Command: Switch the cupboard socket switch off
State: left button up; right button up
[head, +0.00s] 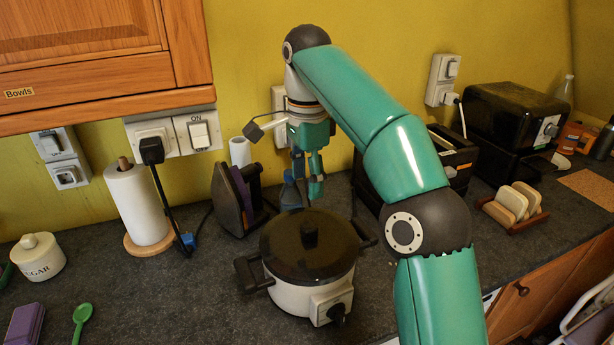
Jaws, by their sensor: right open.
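The cupboard socket (172,135) is a white double-width unit on the yellow wall just under the wooden cupboard. Its rocker switch (199,135) is on the right half, with "ON" lettered above it. A black plug (152,150) sits in the left half, its cord hanging to the counter. My right gripper (308,180) points down near the wall, to the right of the socket and apart from it. It is open, with nothing seen between its fingers. My green right arm hides part of another wall socket (279,117) behind it. My left gripper is not in view.
A pot with a black lid (307,245) stands below my right gripper. An iron (238,198), a paper towel roll (138,203) and a white roll (240,152) stand below the cupboard socket. The cupboard (100,75) overhangs it. Another socket (442,80) is at right.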

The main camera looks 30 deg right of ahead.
aim_at(198, 132)
jog(key=k, duration=1)
